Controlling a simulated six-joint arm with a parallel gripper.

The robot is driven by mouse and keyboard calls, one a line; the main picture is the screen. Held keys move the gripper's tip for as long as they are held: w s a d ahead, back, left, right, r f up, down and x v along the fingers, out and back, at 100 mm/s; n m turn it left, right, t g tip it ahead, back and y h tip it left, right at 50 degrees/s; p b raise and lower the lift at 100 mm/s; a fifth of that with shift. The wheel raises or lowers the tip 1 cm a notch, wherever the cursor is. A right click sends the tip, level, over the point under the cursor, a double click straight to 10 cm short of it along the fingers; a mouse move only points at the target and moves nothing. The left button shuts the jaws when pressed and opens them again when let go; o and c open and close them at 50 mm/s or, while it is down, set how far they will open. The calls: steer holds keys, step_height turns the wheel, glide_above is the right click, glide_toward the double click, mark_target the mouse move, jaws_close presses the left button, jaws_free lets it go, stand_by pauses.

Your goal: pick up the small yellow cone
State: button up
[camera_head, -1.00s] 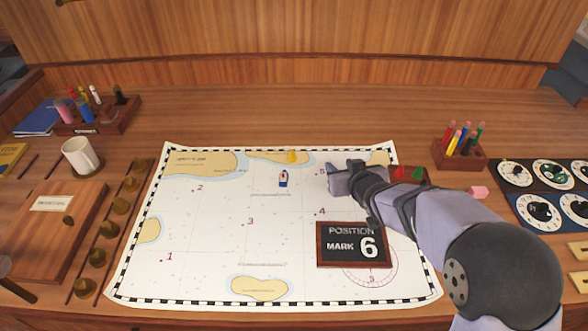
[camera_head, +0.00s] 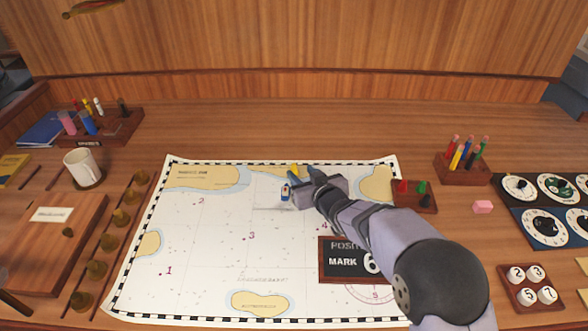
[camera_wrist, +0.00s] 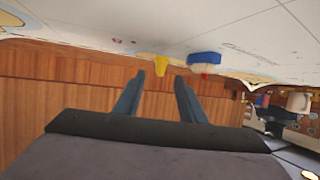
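The small yellow cone (camera_head: 295,169) stands near the top edge of the chart, partly hidden by my gripper in the head view. In the wrist view the yellow cone (camera_wrist: 161,66) shows beyond and between my fingertips, apart from them. My gripper (camera_head: 305,174) is over the upper part of the chart. In the wrist view my gripper (camera_wrist: 159,78) has its two fingers spread with nothing between them. A small blue and white ship piece (camera_head: 285,192) stands just in front of the cone; its blue hull (camera_wrist: 205,58) is beside the cone in the wrist view.
The chart (camera_head: 200,260) lies flat on the wooden desk. A "POSITION MARK 6" sign (camera_head: 342,262) stands under my arm. A tray with red and green cones (camera_head: 412,204) is right of the chart. A pencil block (camera_head: 462,172) and pink block (camera_head: 483,207) lie further right.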

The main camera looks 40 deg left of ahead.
mark_target(295, 167)
steer(key=shift+p+x, duration=1.1)
steer(key=shift+x, duration=1.5)
steer(key=shift+r, duration=0.1)
steer(key=shift+c, duration=0.2)
jaws_close()
